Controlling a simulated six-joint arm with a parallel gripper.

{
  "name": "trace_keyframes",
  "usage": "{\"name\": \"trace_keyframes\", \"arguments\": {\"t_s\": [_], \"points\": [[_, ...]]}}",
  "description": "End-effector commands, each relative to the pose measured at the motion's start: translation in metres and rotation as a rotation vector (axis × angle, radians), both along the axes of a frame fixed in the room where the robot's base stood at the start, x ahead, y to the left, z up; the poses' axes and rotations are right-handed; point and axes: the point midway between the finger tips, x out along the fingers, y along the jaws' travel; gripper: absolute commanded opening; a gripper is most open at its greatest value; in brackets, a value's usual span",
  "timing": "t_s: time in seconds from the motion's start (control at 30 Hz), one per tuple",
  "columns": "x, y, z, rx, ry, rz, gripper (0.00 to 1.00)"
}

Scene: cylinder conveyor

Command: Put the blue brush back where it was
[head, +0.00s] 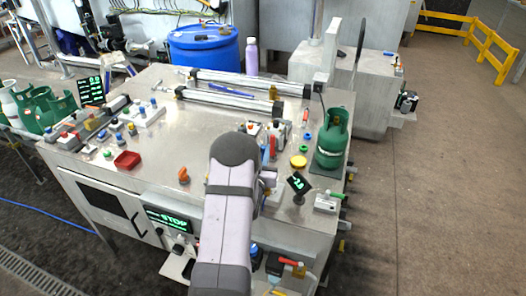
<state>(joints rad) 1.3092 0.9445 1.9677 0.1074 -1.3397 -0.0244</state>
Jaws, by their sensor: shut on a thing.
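My arm reaches in from the bottom centre over the steel table (165,190). Its rounded dark joint hides part of the table's middle. A pale part of my wrist shows just right of the arm, but the fingers and anything between them are hidden behind it. A slim blue stick-like thing (223,87) lies between the two long silver cylinders, and I cannot tell whether it is the brush. A small blue patch (262,158) shows right beside my arm, too small to identify.
Two silver cylinders (235,106) lie across the back of the table. A green gas bottle (332,140) stands at the right, with a yellow round part (298,161) and a small display (299,184) near it. A red tray (127,160) and fittings crowd the left.

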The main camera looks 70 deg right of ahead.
Motion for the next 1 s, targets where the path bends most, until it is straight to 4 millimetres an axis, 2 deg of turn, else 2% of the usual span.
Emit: {"name": "trace_keyframes", "arguments": {"t_s": [0.07, 0.1, 0.17, 0.2, 0.63, 0.87, 1.0], "points": [[0.0, 0.0, -0.003, -0.001, 0.0, 0.0, 0.0], [0.0, 0.0, -0.003, 0.0, 0.0, 0.0, 0.16], [0.0, 0.0, -0.002, 0.0, 0.0, 0.0, 0.3], [0.0, 0.0, -0.002, 0.0, 0.0, 0.0, 0.32], [0.0, 0.0, 0.003, 0.0, 0.0, 0.0, 0.32], [-0.003, 0.021, -0.001, 0.0, 0.0, 0.0, 0.32], [-0.006, 0.042, -0.002, 0.0, 0.0, 0.001, 0.32]]}}
